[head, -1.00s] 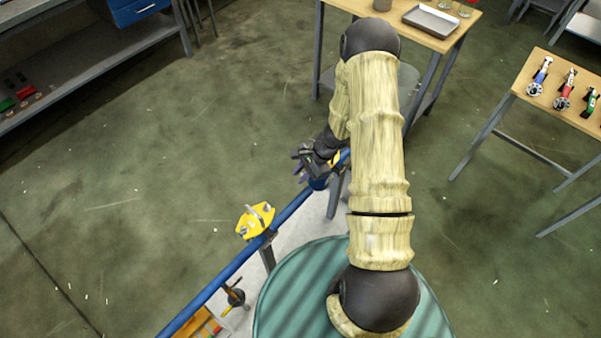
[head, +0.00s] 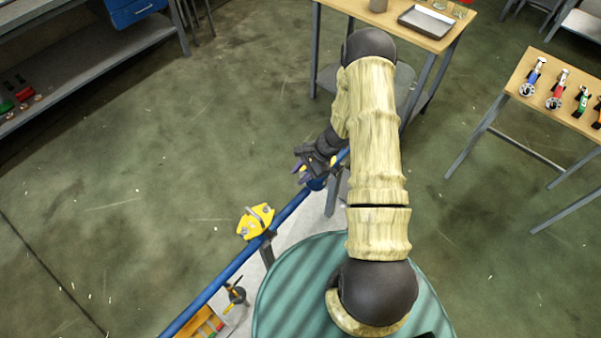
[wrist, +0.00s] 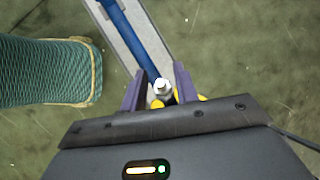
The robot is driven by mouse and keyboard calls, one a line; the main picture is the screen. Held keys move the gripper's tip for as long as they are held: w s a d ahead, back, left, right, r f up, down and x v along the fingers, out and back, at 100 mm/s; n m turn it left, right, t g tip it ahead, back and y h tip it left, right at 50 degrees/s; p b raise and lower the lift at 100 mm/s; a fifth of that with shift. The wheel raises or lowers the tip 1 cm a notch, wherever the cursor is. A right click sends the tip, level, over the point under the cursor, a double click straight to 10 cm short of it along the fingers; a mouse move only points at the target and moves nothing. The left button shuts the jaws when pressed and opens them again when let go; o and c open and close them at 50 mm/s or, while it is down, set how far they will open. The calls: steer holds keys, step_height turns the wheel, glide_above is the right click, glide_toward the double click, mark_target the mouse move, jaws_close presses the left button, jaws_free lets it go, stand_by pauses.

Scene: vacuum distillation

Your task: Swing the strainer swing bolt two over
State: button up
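A silver swing bolt (wrist: 161,88) with a nut on top shows in the wrist view, between my two purple fingertips. My gripper (wrist: 159,82) is open, with a finger on each side of the bolt; I cannot tell whether either touches it. Yellow metal (wrist: 172,99) shows beside the bolt, mostly hidden by my gripper body. In the head view my gripper (head: 301,172) is at the far part of the blue pipe (head: 291,208), and my arm hides part of that area.
A yellow fitting (head: 255,221) with bolts sits nearer on the blue pipe. A valve handle (head: 236,294) and an orange-and-wood tray (head: 203,323) are below it. Tables with tools (head: 560,88) and a grey tray (head: 426,22) stand at right and back.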

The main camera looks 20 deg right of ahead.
steer(key=b+v, duration=0.1)
steer(key=v, duration=1.6)
steer(key=shift+r+b, duration=0.2)
steer(key=shift+b, duration=0.2)
steer(key=shift+s, duration=0.1)
steer(key=c, duration=0.5)
steer(key=shift+s+a+r, duration=0.1)
steer(key=shift+a+r, duration=0.05)
steer(key=shift+r, duration=0.15)
jaws_close()
steer(key=s+a+r+n+t+h, duration=0.2)
steer(key=s+a+r+n+h, duration=0.4)
steer(key=s+a+r+n, duration=0.3)
steer(key=s+r+n, duration=0.4)
steer(key=n, duration=0.1)
steer(key=shift+s+n, duration=0.25)
steer(key=shift+n, duration=0.05)
steer(key=shift+r, duration=0.1)
steer(key=shift+w+a, duration=0.1)
